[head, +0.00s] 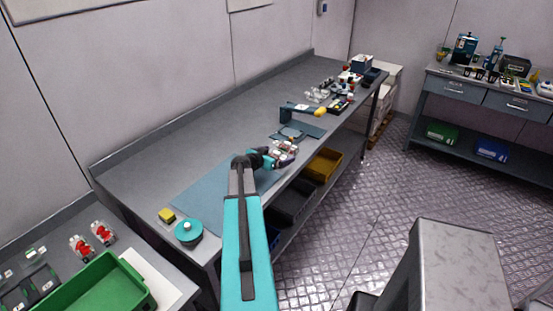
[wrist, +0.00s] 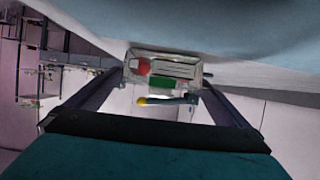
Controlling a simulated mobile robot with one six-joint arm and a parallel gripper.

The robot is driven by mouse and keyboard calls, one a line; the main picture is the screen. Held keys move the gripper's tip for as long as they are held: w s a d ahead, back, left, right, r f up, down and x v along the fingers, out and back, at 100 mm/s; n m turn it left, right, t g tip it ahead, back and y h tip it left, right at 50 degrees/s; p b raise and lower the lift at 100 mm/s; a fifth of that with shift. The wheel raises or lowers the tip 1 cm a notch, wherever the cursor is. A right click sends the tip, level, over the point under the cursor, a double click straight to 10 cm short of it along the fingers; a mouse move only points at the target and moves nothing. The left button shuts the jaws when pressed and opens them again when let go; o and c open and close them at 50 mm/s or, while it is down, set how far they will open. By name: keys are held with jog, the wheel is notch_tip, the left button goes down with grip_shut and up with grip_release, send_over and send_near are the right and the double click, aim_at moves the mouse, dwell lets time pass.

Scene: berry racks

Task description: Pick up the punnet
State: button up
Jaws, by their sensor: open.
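A small clear punnet (wrist: 190,72) with a red berry at one side shows between my fingertips in the wrist view. In the head view the punnet (head: 290,146) is a small pale and red shape at my gripper, partly hidden by it. My gripper (head: 284,157) is open, low over the front part of the long grey bench. In the wrist view my gripper (wrist: 163,78) has one finger on each side of the punnet. I cannot tell whether either finger touches it.
A blue mat (head: 205,195) lies on the bench (head: 140,165). A yellow block (head: 167,215) and a teal round object (head: 188,232) sit at its near end. A dark device with a yellow end (head: 302,110) stands beyond my gripper. Two red-filled punnets (head: 92,238) stand near a green crate (head: 95,290).

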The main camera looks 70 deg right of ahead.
dwell(0.5)
jog(key=c, duration=1.2)
jog(key=shift+r, duration=0.15)
